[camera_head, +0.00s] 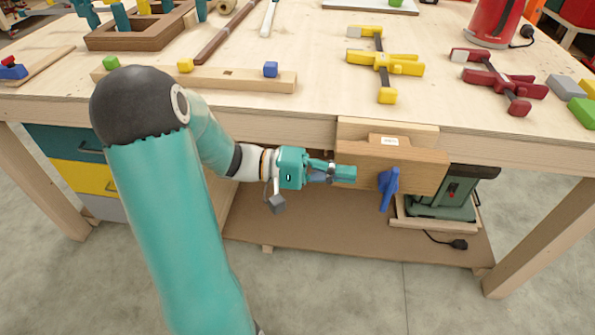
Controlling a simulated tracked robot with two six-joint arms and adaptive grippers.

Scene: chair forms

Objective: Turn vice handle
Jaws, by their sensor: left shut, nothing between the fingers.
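The wooden vice (420,172) is fixed to the front edge of the workbench. Its blue handle (389,188) stands out from the front jaw, tilted slightly off upright. My left gripper (352,174) is shut and empty. It points right, in front of the vice's left end, with its tips to the left of the handle and apart from it. In this view the tips overlap the vice's wooden face; I cannot tell whether they touch it. My right gripper is not in view.
The wooden workbench (320,95) carries a yellow clamp (398,66), a red clamp (505,82) and a wooden bar (215,79) with coloured blocks. A green machine (440,207) stands on the lower shelf (320,222) behind the vice. Drawers (85,178) are at the left.

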